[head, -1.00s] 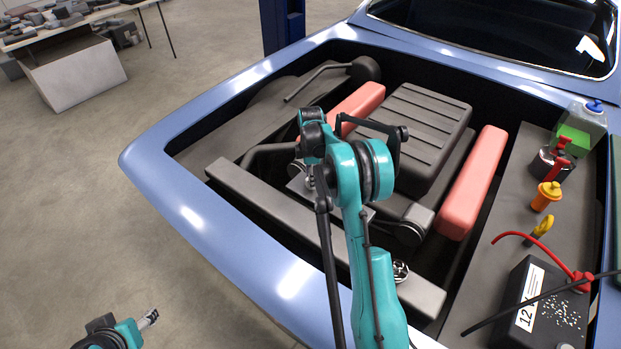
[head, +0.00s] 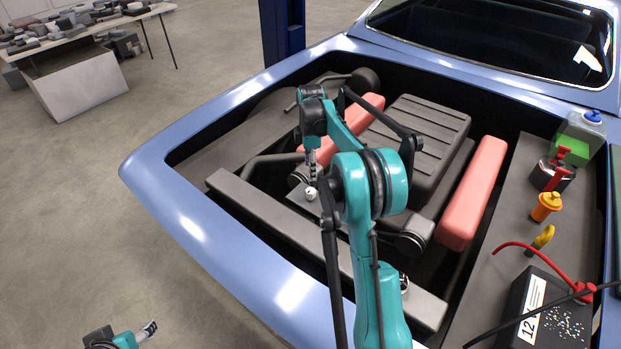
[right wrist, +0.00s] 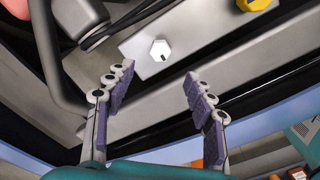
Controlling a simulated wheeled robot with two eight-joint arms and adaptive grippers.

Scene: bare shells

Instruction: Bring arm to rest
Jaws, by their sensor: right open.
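My right arm reaches over the open engine bay of the blue car (head: 195,222). My right gripper (head: 311,172) points down above a small white cap (head: 311,194) on the engine side. In the right wrist view my right gripper (right wrist: 157,88) is open, with nothing between its purple finger pads. There, a white hexagonal cap (right wrist: 160,50) sits on a grey plate, beyond the fingertips and apart from them. My left gripper (head: 148,328) is at the lower left of the head view, over the floor; its jaw opening cannot be made out.
The grey front crossbar (head: 260,216) and red engine covers (head: 475,195) lie close around my right arm. A black battery (head: 545,310), an orange cap (head: 546,206) and a fluid bottle (head: 580,133) stand at right. A cluttered table (head: 110,23) stands far left; the floor between is clear.

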